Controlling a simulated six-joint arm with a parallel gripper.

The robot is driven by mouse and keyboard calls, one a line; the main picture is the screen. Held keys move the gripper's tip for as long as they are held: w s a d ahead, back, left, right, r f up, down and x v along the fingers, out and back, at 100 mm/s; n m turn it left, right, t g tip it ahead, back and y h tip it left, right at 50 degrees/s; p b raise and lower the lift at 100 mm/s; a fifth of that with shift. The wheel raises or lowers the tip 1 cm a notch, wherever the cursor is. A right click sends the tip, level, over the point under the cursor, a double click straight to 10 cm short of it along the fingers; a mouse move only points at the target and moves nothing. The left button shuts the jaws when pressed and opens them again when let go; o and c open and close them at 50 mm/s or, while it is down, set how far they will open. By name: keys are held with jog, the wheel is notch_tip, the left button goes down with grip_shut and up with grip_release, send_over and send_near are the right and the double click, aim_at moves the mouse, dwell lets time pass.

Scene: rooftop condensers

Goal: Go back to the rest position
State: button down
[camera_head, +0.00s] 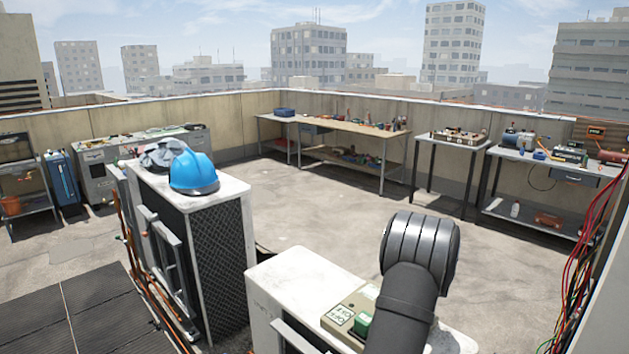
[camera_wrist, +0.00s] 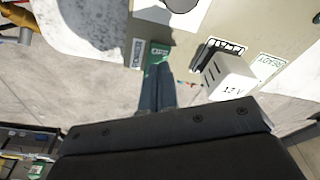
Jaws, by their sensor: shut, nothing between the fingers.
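My gripper (camera_wrist: 158,72) shows in the wrist view as two dark fingers close together, shut and empty. They point at a beige panel (camera_wrist: 225,18) with printed labels. A green part (camera_wrist: 155,56) shows just beyond the fingertips; I cannot tell whether they touch it. A white block marked 12 V (camera_wrist: 230,76) is right of the fingers, apart from them. In the head view my dark arm rises in front of the near condenser unit (camera_head: 300,272) and hides the gripper. The panel (camera_head: 350,308) with a green block (camera_head: 362,324) lies on that unit, left of my arm.
A second condenser (camera_head: 215,265) with a blue hard hat (camera_head: 194,172) on top stands to the left. Coloured cables (camera_head: 590,265) hang at the right. Benches with tools, including a wooden-topped workbench (camera_head: 345,127), line the far wall. The middle of the roof floor is clear.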

notch_tip(320, 180, down, 2)
jog(key=shift+f, duration=0.15)
notch_tip(320, 180, up, 10)
jog(key=f, duration=0.1)
jog(key=s+a+r, duration=0.5)
jog(key=s+r, duration=0.4)
jog(key=r, duration=0.1)
jog(key=shift+s+a+r+t+h, duration=0.25)
jog(key=shift+a+r+t+h, duration=0.05)
jog(key=shift+a+r+t, duration=0.1)
